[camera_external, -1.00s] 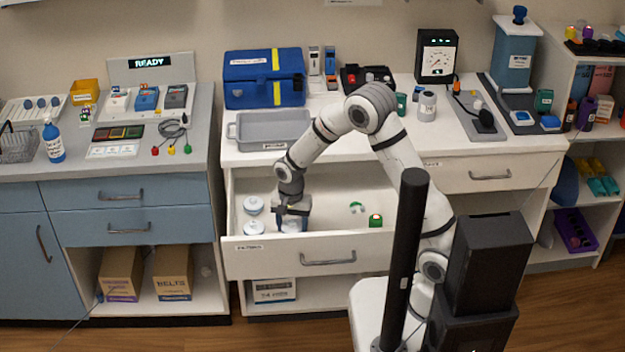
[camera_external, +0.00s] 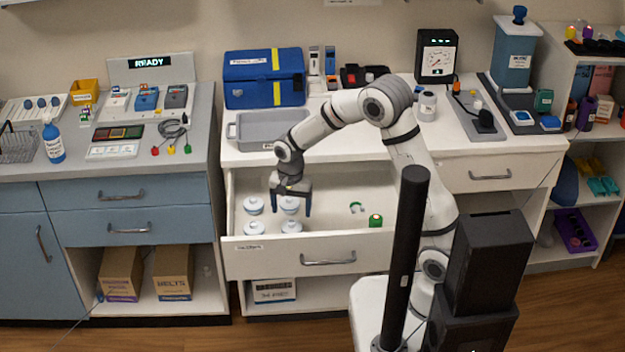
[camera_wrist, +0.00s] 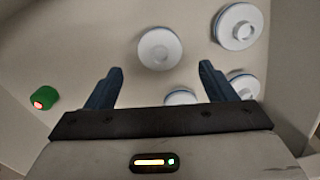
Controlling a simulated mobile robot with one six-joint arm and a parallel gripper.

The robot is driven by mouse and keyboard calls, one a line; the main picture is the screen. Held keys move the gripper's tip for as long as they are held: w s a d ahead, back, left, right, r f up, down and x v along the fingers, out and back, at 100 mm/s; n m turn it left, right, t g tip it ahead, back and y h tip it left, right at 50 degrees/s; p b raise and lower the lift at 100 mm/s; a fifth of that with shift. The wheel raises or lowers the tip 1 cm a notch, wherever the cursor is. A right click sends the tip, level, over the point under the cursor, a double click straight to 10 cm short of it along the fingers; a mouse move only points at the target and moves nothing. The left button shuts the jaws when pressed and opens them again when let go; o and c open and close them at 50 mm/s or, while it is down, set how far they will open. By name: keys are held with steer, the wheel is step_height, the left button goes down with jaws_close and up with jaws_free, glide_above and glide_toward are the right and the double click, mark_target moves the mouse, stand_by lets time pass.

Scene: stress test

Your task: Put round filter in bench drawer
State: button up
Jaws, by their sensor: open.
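Several round white filters with blue-grey rims lie in the open bench drawer (camera_external: 335,240). A back left filter (camera_external: 253,205), a front left filter (camera_external: 254,228) and a front right filter (camera_external: 291,226) show clearly. A back right filter (camera_external: 289,203) is partly behind my gripper (camera_external: 291,212). My gripper is open and empty, pointing down above the right-hand filters, with its fingers apart. In the wrist view, a whole filter (camera_wrist: 160,48) shows beyond and between the fingertips (camera_wrist: 160,69). Another filter (camera_wrist: 180,97) is partly hidden by the gripper body.
A green block with a red top (camera_external: 375,220) and a green curved piece (camera_external: 356,207) lie in the drawer's right part. A grey tray (camera_external: 240,131) sits on the counter above. The drawer floor between filters and green block is clear.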

mark_target(293, 221)
step_height(293, 221, up, 5)
steer(key=shift+r, duration=0.2)
steer(key=d+r+n+t, duration=0.1)
steer(key=d+r, duration=0.3)
steer(key=d, duration=0.7)
steer(key=d+r, duration=0.4)
steer(key=d, duration=0.6)
steer(key=s+d+n, duration=0.1)
steer(key=s+d, duration=0.3)
steer(key=d, duration=0.3)
steer(key=s+d+r+n+t, duration=0.1)
steer(key=s+d, duration=0.4)
steer(key=d, duration=0.2)
steer(key=shift+s+r, duration=0.25)
steer(key=shift+r, duration=0.05)
steer(key=shift+r, duration=0.1)
